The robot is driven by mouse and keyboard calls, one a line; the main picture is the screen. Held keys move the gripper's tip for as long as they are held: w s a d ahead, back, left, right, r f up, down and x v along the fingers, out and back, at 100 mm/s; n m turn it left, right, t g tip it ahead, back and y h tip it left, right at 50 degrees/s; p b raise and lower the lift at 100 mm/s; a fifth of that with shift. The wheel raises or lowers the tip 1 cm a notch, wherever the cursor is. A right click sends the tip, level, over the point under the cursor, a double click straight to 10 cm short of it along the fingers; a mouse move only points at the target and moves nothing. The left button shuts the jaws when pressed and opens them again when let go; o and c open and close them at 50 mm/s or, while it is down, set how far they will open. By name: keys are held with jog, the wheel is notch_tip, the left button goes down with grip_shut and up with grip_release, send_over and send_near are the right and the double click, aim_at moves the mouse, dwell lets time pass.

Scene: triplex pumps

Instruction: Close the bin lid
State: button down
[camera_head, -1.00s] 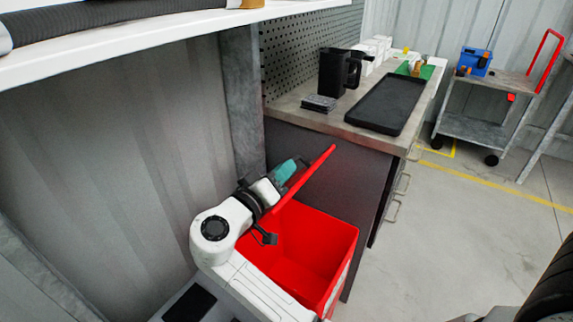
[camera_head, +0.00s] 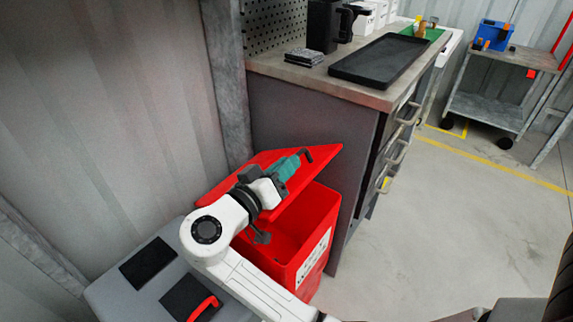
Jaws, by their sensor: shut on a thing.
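The red bin (camera_head: 319,238) stands in front of the grey cabinet's left side, with a white label on its front face. Its red lid (camera_head: 312,178) is tilted over the opening, partly open, with a gap into the bin below it. My gripper (camera_head: 288,168) lies over the upper face of the lid, near its middle and close to or touching it; contact is not clear. It appears shut on a teal piece (camera_head: 283,170) with a dark hooked end. The fingers are hard to make out. My white arm hides part of the bin's left side.
A grey case (camera_head: 125,292) with black panels and a red handle is left of the bin. The workbench (camera_head: 290,70) holding a black tray (camera_head: 380,58) stands behind. A corrugated wall is on the left. The floor at right is mostly clear.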

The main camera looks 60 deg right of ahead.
jog(key=c, duration=1.2)
grip_release()
jog(key=shift+o, duration=0.2)
jog(key=shift+r, duration=0.2)
jog(key=shift+r, duration=0.35)
notch_tip(320, 180, up, 3)
jog(key=shift+a+f+p, duration=0.1)
jog(key=shift+p, duration=0.6)
jog(key=s+a+r+p, duration=0.3)
jog(key=s+r, duration=0.6)
jog(key=s, duration=0.4)
jog(key=shift+s+a+p, duration=0.25)
jog(key=shift+a+p, duration=0.15)
jog(key=shift+p, duration=0.15)
jog(key=shift+r, duration=0.1)
